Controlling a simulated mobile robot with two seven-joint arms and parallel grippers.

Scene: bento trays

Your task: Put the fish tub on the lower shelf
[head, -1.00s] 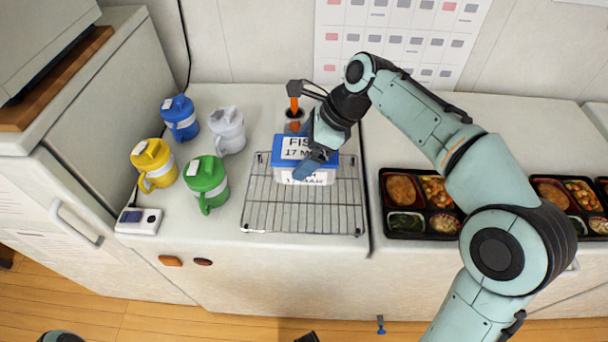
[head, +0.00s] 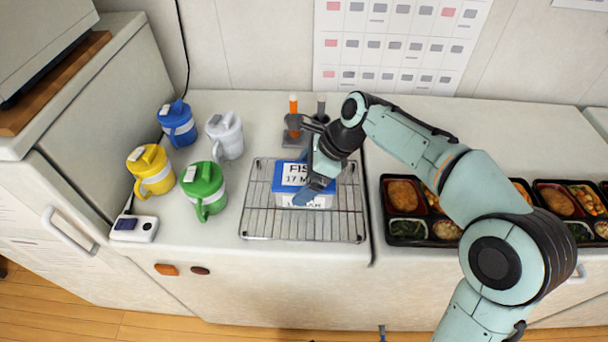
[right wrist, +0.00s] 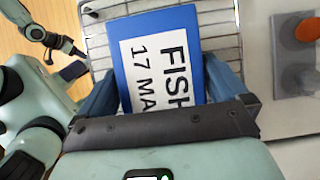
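The fish tub (head: 300,198) is white with a blue lid and a white label reading "FISH 17 MA…". It is over the wire rack (head: 258,226) on the counter; I cannot tell whether its base touches the wires. My right gripper (head: 313,192) comes down over it from the back right. In the right wrist view the fingers press both sides of the blue lid (right wrist: 118,75), so it is shut on the tub. No lower shelf can be made out. My left gripper is not in the head view.
Blue (head: 178,126), white (head: 226,137), yellow (head: 150,172) and green (head: 204,190) jugs stand left of the rack. A holder with an orange-handled tool (head: 293,104) stands behind. Bento trays (head: 408,242) lie to the right. A handled white cabinet (head: 68,232) is at left.

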